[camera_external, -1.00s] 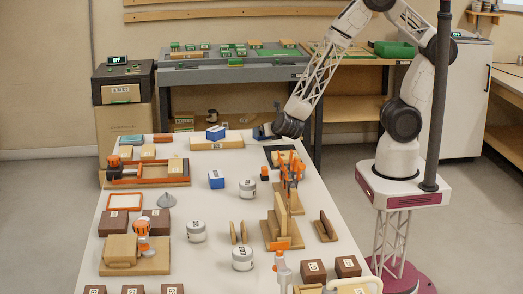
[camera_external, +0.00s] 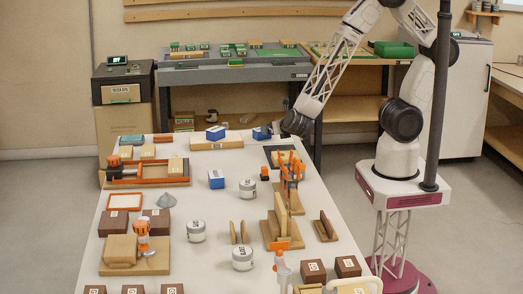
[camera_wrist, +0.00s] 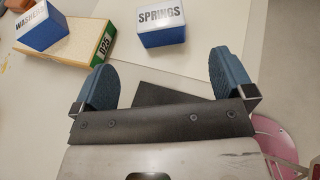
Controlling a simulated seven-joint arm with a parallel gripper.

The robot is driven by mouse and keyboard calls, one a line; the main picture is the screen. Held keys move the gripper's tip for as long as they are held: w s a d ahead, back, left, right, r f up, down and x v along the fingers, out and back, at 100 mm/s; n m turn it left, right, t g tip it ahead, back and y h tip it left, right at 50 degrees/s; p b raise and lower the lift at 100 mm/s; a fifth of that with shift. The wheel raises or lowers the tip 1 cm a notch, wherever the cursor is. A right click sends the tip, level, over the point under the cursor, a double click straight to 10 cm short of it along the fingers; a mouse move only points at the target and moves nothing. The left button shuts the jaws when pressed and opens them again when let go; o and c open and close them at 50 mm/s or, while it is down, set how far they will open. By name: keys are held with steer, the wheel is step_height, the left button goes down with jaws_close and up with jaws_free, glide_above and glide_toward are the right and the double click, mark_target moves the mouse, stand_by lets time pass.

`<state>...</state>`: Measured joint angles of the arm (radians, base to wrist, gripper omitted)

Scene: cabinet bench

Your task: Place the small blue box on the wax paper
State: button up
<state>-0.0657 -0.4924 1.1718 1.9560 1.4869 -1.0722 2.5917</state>
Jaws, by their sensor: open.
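My gripper (camera_wrist: 165,85) is open, its two blue fingers apart with nothing between them. A blue-and-white box labelled SPRINGS (camera_wrist: 161,24) lies just ahead of the fingertips; it also shows at the table's far edge in the external view (camera_external: 260,134). A blue-and-white WASHERS box (camera_wrist: 42,27) rests on a tan box marked D25 (camera_wrist: 84,42), left of my gripper; it also shows in the external view (camera_external: 215,133). Another blue-and-white box (camera_external: 216,180) stands mid-table. I cannot clearly pick out the wax paper.
A dark flat mat (camera_wrist: 165,97) lies under the gripper. Orange clamps on a wooden stand (camera_external: 288,170), white jars (camera_external: 247,188) and brown blocks (camera_external: 113,222) occupy the white table (camera_external: 215,275). An orange-framed tray (camera_external: 125,202) is at left. Some bare table lies around the mid-table box.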

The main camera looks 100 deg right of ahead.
stand_by(0.5)
steer(key=shift+w+a+r+n+t, duration=0.15)
steer(key=shift+w+r+n+t, duration=0.15)
steer(key=shift+n, duration=0.1)
steer(key=w+a+r+n+t+y, duration=0.1)
steer(key=a+r+n+t+y, duration=0.1)
steer(key=a+r+n+y, duration=0.65)
steer(key=w+a+r+n+t+y, duration=0.1)
steer(key=a+r+n+t+y, duration=0.25)
steer(key=r+n, duration=1)
steer(key=s+r+n+g, duration=0.2)
steer(key=s+n+g, duration=0.2)
steer(key=s+n, duration=0.7)
steer(key=s+r+n+g, duration=0.3)
steer(key=s+n+g, duration=0.1)
steer(key=s+n, duration=0.8)
steer(key=n, duration=0.3)
steer(key=shift+d+n, duration=0.2)
steer(key=shift+n, duration=0.1)
steer(key=shift+w+g, duration=0.1)
steer(key=shift+g, duration=0.15)
stand_by(1.8)
